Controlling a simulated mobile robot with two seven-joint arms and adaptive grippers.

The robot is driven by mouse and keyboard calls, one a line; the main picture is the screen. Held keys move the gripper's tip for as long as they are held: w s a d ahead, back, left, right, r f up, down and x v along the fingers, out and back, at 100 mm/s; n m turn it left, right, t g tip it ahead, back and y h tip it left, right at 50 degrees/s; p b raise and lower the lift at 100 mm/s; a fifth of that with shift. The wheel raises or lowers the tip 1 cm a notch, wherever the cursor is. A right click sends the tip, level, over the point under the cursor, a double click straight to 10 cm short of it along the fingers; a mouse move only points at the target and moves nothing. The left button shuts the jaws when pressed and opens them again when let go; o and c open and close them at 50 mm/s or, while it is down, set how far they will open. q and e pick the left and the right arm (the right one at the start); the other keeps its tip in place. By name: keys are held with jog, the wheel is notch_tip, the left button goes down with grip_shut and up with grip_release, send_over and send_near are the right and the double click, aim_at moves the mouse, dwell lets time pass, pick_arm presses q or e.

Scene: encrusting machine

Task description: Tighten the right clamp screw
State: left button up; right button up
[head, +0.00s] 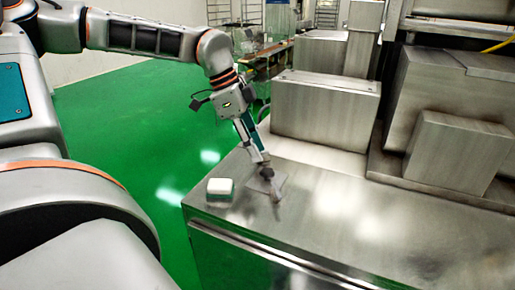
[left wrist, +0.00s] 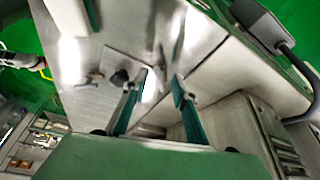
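My left gripper (head: 262,158) reaches down over the near left part of the steel table. In the left wrist view its two teal-padded fingers (left wrist: 159,76) stand apart, with no object visible between them. A small dark knob (left wrist: 120,77) on a grey metal piece (left wrist: 95,79) shows beside one fingertip; I cannot tell whether it is the right clamp screw. In the head view a dark grey part (head: 268,173) and a thin flat grey piece (head: 277,187) lie at the gripper's tip, partly hidden by it.
A white and green block (head: 220,189) sits near the table's left corner. Steel housings (head: 325,108) and a smaller box (head: 457,152) stand behind and right. The steel tabletop (head: 350,225) is clear in front. Green floor (head: 130,120) lies to the left.

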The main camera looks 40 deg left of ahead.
pick_arm(q)
jog(key=shift+w+d+f, duration=0.15)
jog(key=shift+d+f, duration=0.05)
jog(key=shift+f, duration=0.35)
grip_shut()
jog(key=shift+m, duration=0.5)
jog(key=m+g, duration=0.1)
jog(key=m, duration=0.1)
jog(key=shift+w+m+h, duration=0.1)
jog(key=shift+m+h, duration=0.2)
jog(key=shift+m, duration=0.1)
jog(key=m+g, duration=0.1)
jog(key=m, duration=0.1)
jog(key=m+g, duration=0.1)
jog(key=m, duration=0.2)
jog(key=shift+w+g, duration=0.15)
jog(key=shift+g, duration=0.15)
jog(key=m, duration=0.2)
jog(key=m+g, duration=0.1)
jog(key=m, duration=0.2)
jog(key=shift+w+g, duration=0.1)
jog(key=shift+g, duration=0.2)
jog(key=m+g+y, duration=0.1)
jog(key=m, duration=0.3)
jog(key=shift+y+p, duration=0.3)
